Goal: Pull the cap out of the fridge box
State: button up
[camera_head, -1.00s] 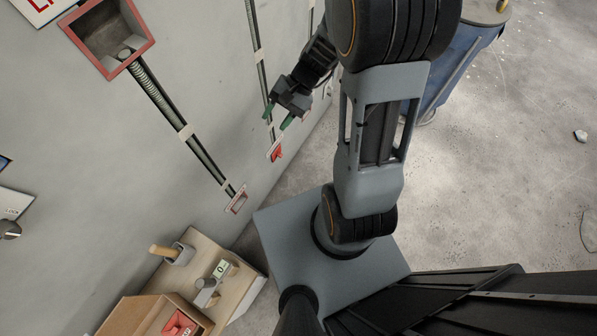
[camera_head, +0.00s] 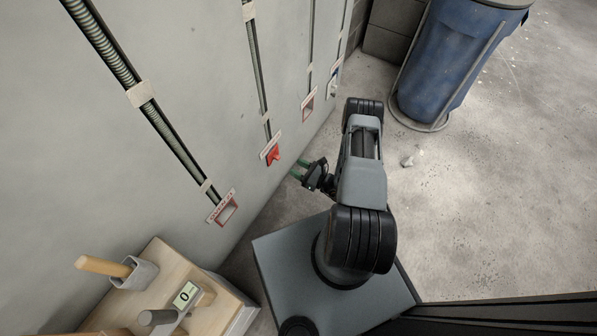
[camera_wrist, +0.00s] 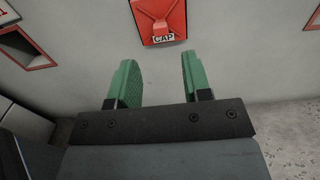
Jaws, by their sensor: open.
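The red cap (camera_head: 272,156) sits on a wall box at the lower end of a conduit, and covers its opening. It also shows at the top of the wrist view (camera_wrist: 161,20), with a raised red grip and a small "CAP" label. The white plate above it in the body view is too small to read, so I cannot tell whether this is the fridge box. My gripper (camera_head: 298,170) points at the wall, a little right of and below the cap. In the wrist view its green fingers (camera_wrist: 157,75) are open and empty, below the cap and apart from it.
An open red-framed box (camera_head: 228,210) is left of the cap; another (camera_head: 308,104) is to its right. A wooden bench (camera_head: 200,300) with a mallet (camera_head: 103,266) stands at lower left. A blue bin (camera_head: 445,65) stands at top right. The floor on the right is mostly clear.

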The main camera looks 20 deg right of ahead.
aim_at(279, 159)
jog(key=b+x, duration=0.1)
jog(key=x, duration=0.7)
jog(key=shift+w+a+f, duration=0.15)
jog(key=shift+w+a, duration=0.05)
jog(key=shift+w, duration=0.05)
dwell(0.4)
grip_shut()
jog(key=shift+v, duration=0.95)
dwell(1.0)
jog(key=shift+v, duration=2.5)
